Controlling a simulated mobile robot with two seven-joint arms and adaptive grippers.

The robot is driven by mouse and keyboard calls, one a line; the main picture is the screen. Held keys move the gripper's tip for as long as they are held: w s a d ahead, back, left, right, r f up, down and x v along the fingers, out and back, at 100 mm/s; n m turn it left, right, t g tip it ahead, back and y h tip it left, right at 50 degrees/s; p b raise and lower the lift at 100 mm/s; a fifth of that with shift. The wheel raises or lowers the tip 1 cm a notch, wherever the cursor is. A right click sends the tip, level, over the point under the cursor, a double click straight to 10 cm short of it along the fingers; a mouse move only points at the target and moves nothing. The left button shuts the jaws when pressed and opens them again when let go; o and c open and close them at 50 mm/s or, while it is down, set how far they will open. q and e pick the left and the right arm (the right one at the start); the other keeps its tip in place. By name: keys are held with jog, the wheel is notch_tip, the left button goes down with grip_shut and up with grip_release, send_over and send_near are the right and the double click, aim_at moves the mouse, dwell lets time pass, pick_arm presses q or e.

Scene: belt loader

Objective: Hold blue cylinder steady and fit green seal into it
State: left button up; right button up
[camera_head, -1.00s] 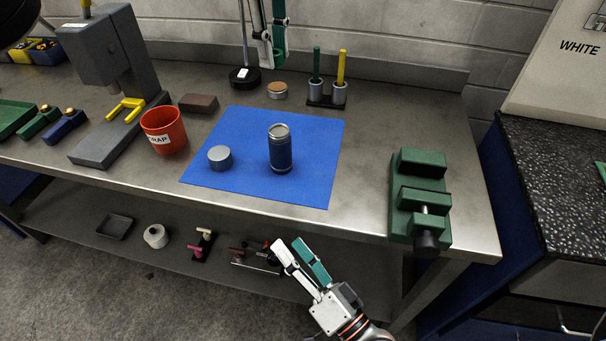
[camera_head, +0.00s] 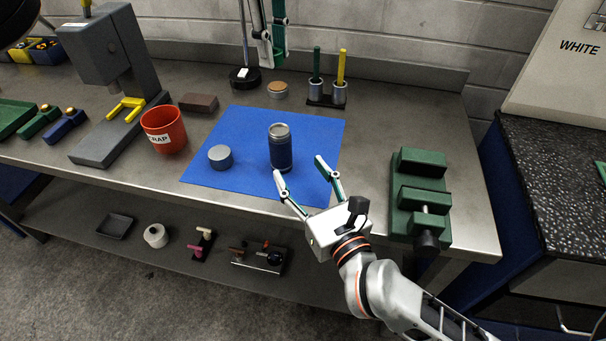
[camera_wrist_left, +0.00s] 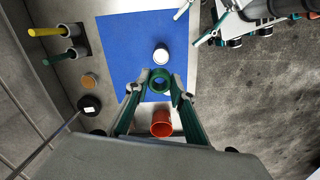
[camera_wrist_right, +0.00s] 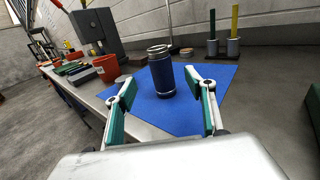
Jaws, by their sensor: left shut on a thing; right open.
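The blue cylinder (camera_head: 281,149) stands upright on the blue mat (camera_head: 228,122), with a metallic rim on top. It also shows in the right wrist view (camera_wrist_right: 162,73). My left gripper (camera_wrist_left: 160,81) is shut on the green seal (camera_wrist_left: 159,87), a ring between its fingertips. In the head view my left gripper (camera_head: 271,58) hangs high beyond the cylinder, and the seal cannot be made out there. My right gripper (camera_head: 299,170) is open and empty at the mat's front edge. Its fingers point toward the cylinder and are apart from it.
A grey puck (camera_head: 220,157) lies on the mat, left of the cylinder. A red scrap cup (camera_head: 164,131) and grey press (camera_head: 105,70) stand further left. A green vise (camera_head: 420,196) is on the right, and pen holders (camera_head: 327,94) stand behind the mat.

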aim_at(285, 148)
jog(key=x, duration=1.2)
grip_shut()
